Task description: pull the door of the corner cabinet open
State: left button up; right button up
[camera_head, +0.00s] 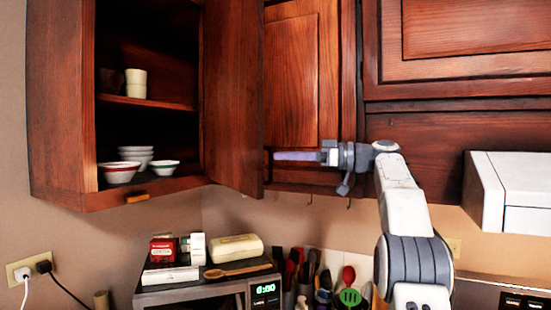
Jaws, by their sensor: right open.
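The corner cabinet (62,110) is dark red-brown wood and hangs at the upper left. Its door (233,90) stands swung open on the right side of the opening, so the shelves inside show. My right gripper (290,156) reaches in from the right and points left, just right of the door's free edge. It is open, with nothing seen between its fingers. I cannot tell whether its tips touch the door. My left gripper is out of view.
Bowls (136,155) and cups (136,83) stand inside the cabinet. A closed panelled door (292,80) is behind my gripper. Below are a microwave (265,291) with boxes and a wooden spoon on top, and several utensils (349,296). A white range hood (510,190) juts out at right.

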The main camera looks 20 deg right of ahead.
jog(key=v, duration=0.7)
jog(key=shift+p, duration=0.3)
jog(key=shift+s+d, duration=0.1)
jog(key=shift+c, duration=0.3)
